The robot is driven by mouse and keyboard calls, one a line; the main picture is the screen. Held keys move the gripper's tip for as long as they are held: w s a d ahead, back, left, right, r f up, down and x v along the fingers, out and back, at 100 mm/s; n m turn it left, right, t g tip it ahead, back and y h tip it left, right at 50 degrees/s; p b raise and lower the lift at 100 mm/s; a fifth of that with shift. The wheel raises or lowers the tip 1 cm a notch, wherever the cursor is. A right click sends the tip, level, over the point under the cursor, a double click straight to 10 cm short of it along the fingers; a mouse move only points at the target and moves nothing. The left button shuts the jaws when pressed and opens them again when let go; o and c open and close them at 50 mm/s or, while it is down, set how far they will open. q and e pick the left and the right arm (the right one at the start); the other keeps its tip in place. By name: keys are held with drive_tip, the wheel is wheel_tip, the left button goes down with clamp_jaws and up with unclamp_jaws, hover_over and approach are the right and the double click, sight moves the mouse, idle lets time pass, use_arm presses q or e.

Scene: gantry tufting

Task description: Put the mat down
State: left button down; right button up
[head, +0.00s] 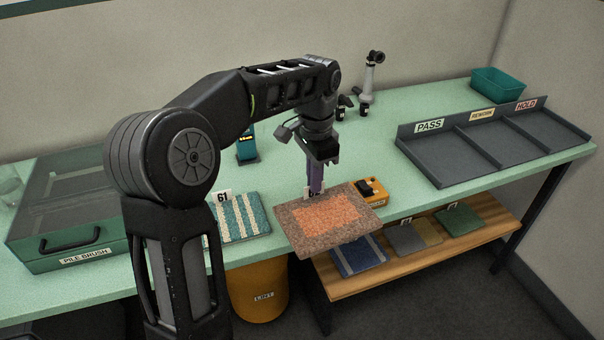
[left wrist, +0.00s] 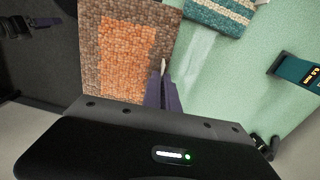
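A brown mat with an orange centre (head: 325,212) is at the front edge of the green table, its near part sticking out past the edge. My left gripper (head: 315,188) points down at the mat's far edge, its purple fingers close together on that edge by a small white tag. In the left wrist view the fingers (left wrist: 163,85) meet the side of the mat (left wrist: 125,55). The mat looks roughly level and slightly above the table; any gap beneath it is hard to tell.
A striped teal mat (head: 240,216) tagged 61 lies to the left. A yellow device (head: 372,190) sits close on the right. The grey PASS, REWORK and HOLD tray (head: 478,165) has empty bays. A wooden shelf (head: 440,262) below holds several mats, beside a LINT bin (head: 257,288).

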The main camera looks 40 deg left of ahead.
sight(376, 216)
use_arm(q)
drive_tip(key=w+d+f+n, duration=0.1)
drive_tip(key=d+n, duration=0.1)
drive_tip(key=d, duration=0.2)
drive_tip(key=d+f+n, duration=0.2)
drive_tip(key=d, duration=0.3)
drive_tip(key=w+d+f+n, duration=0.1)
drive_tip(key=d+f, duration=0.1)
drive_tip(key=d, duration=0.3)
drive_tip(key=shift+w+d+f+n, duration=0.1)
drive_tip(key=shift+w+d+n, duration=0.2)
drive_tip(key=shift+n, duration=0.1)
